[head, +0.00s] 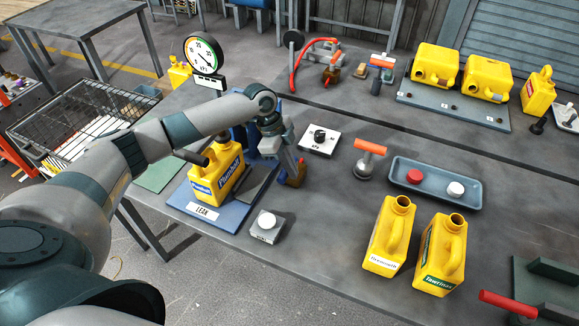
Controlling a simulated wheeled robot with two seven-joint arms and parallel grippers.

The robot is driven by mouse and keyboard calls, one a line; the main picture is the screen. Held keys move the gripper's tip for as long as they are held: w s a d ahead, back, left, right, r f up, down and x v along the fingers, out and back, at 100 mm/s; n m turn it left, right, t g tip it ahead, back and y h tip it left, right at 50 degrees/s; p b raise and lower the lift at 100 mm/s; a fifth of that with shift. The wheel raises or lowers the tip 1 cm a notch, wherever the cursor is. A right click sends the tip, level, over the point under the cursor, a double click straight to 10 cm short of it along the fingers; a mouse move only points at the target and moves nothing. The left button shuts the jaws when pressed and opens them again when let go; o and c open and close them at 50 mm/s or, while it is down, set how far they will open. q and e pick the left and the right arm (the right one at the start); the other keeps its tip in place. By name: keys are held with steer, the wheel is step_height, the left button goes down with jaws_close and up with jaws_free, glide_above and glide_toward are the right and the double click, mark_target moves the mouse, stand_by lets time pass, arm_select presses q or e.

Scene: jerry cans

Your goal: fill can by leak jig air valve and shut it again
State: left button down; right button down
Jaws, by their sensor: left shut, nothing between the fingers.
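The leak jig (205,211) is a blue base with a LEAK label, near the table's front edge. A yellow can (217,176) stands upright on it, with a dark nozzle-like part by its neck. My left gripper (296,168) points down just right of the jig. It is shut and holds nothing. Its fingertips are close to a small orange-brown part (293,180) that looks like the air valve's handle; I cannot tell whether they touch. My forearm crosses above the jig and hides part of it. A round dial gauge (204,54) stands behind. My right gripper is not in view.
A grey block with a white button (267,226) sits right of the jig. Two open yellow cans (389,235) stand at the front. A tray (435,184) holds red and white caps. A kPa knob plate (319,138) and an orange-handled tool (368,158) stand behind.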

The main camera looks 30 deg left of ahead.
arm_select(q)
step_height(320, 180, up, 10)
steer(key=b, duration=0.2)
steer(key=shift+a, duration=0.2)
stand_by(0.3)
stand_by(0.5)
